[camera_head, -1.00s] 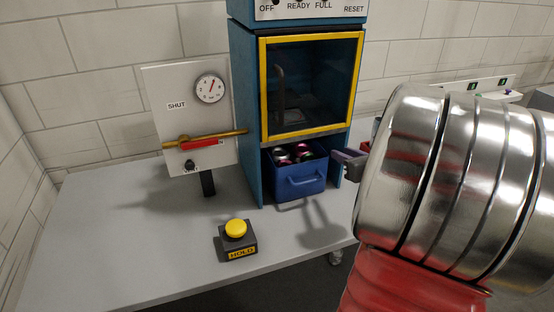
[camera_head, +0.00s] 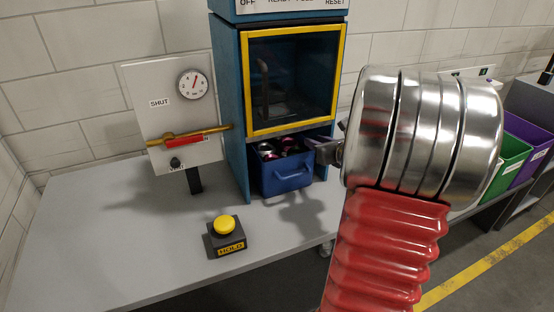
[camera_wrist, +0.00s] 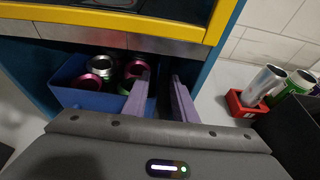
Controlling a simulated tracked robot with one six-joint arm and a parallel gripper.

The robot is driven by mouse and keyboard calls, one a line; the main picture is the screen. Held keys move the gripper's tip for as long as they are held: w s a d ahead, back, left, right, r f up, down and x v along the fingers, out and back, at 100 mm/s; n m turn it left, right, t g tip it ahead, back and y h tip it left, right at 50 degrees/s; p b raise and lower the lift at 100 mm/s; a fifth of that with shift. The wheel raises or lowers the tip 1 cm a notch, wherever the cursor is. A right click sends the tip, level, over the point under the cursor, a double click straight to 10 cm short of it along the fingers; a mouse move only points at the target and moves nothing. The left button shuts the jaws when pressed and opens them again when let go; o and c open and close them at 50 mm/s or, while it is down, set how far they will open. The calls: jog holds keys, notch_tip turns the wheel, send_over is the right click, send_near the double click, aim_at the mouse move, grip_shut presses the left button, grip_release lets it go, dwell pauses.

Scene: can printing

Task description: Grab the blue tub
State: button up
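The blue tub (camera_head: 287,181) sits in the lower opening of the blue machine, with its handle facing front. It holds several cans, also seen in the wrist view, where the tub (camera_wrist: 80,98) is left of centre. My gripper (camera_head: 322,152) is by the tub's right side, partly hidden behind my arm. In the wrist view my gripper (camera_wrist: 161,78) has its two purple-grey fingers apart. The left finger overlaps the tub's right part and the right finger lies further right. I cannot tell whether the tub's side wall is between them.
The machine's yellow-framed window (camera_head: 294,80) is above the tub. A yellow HOLD button (camera_head: 225,224) stands on the grey table, and a valve panel (camera_head: 172,105) is at left. Cans in a red holder (camera_wrist: 246,104) are at right. Green (camera_head: 513,155) and purple bins (camera_head: 530,160) stand far right.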

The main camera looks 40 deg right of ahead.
jog(key=shift+w+d+f, duration=0.1)
jog(key=shift+w+f, duration=0.05)
jog(key=shift+w, duration=0.2)
jog(key=shift+w, duration=0.1)
jog(key=shift+x, duration=2.55)
jog(key=shift+f, duration=0.15)
grip_shut()
